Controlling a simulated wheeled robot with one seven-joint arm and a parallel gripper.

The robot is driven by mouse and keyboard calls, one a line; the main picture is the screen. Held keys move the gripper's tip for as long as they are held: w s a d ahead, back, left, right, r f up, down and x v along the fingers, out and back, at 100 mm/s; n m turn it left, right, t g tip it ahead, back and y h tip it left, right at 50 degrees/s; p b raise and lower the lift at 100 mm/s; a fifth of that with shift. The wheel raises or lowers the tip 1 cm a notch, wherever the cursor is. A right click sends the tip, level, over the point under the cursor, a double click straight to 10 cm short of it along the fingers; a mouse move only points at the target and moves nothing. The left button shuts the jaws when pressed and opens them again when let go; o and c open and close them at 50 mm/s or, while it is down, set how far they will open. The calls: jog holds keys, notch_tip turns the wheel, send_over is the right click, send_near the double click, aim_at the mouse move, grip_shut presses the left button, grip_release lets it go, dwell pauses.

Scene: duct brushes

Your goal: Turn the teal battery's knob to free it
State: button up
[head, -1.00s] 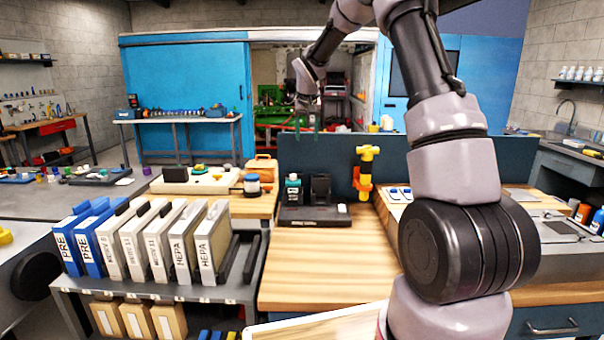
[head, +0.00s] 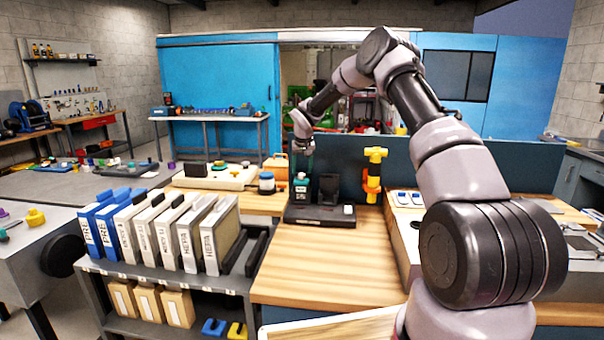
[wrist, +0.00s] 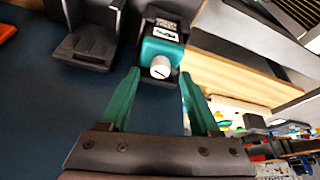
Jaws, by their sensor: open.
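The teal battery (head: 301,187) stands upright in the left bay of a black charger base (head: 318,214) on the wooden bench. In the wrist view the teal battery (wrist: 162,50) has a white round knob (wrist: 160,67) facing my gripper and a label beside it. My gripper (wrist: 158,82) has teal fingers, open and empty, one on each side of the knob's line but short of it. In the head view my gripper (head: 303,158) hangs just above the battery. The charger's other bay (wrist: 88,45) looks empty.
A yellow and orange valve-like fixture (head: 373,175) stands right of the charger. A dark blue panel (head: 340,160) rises behind. A row of filters (head: 165,232) stands left. The bench top in front (head: 325,260) is clear.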

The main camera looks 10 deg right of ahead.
jog(key=shift+x, duration=1.15)
grip_shut()
jog(key=shift+d+n+y, duration=0.1)
jog(key=shift+n+y, duration=0.3)
jog(key=shift+n, duration=0.5)
jog(key=shift+n+y, duration=0.6)
jog(key=shift+n, duration=1)
grip_release()
